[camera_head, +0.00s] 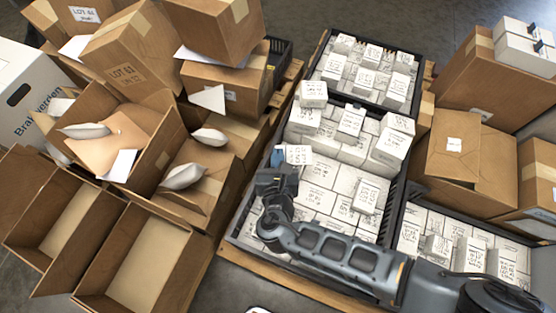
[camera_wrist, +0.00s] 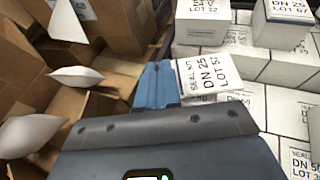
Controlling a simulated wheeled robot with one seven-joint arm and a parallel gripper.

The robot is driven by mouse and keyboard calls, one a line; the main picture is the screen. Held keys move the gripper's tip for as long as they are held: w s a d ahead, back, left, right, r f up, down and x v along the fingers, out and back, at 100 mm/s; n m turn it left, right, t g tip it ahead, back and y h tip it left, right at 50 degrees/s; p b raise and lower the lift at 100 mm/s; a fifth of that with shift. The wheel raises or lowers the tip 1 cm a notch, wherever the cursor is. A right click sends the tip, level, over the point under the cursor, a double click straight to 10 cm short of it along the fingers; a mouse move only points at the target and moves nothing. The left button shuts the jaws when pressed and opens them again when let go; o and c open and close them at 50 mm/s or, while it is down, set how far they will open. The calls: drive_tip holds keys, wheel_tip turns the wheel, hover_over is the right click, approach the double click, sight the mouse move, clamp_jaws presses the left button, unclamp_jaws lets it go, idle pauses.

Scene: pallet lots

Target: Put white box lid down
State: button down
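The white box lid (camera_head: 298,155) is a thin flat piece with black writing. In the wrist view the lid (camera_wrist: 208,74) reads "SEAL KIT DN 25 LOT 57". My gripper (camera_head: 278,158) has blue fingers, which also show in the wrist view (camera_wrist: 158,84). The fingers are close together at the lid's left edge and look shut on it; the contact itself is hidden. The lid is over the left side of the middle black crate (camera_head: 235,236), above the white boxes (camera_head: 318,172). Whether it touches the boxes below is unclear.
Open brown cartons (camera_head: 135,262) and stacked brown boxes (camera_head: 130,60) stand at the left, with white pouches (camera_head: 185,176) on some. Another black crate (camera_head: 325,50) of white boxes is behind. More brown cartons (camera_head: 460,145) stand at the right. Little free room shows around the crate.

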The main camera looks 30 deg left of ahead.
drive_tip(key=shift+f, duration=0.4)
drive_tip(key=shift+f, duration=0.2)
drive_tip(key=c, duration=1.3)
unclamp_jaws()
drive_tip(key=shift+r, duration=0.2)
drive_tip(key=shift+p+v, duration=2.65)
drive_tip(key=shift+v, duration=3.35)
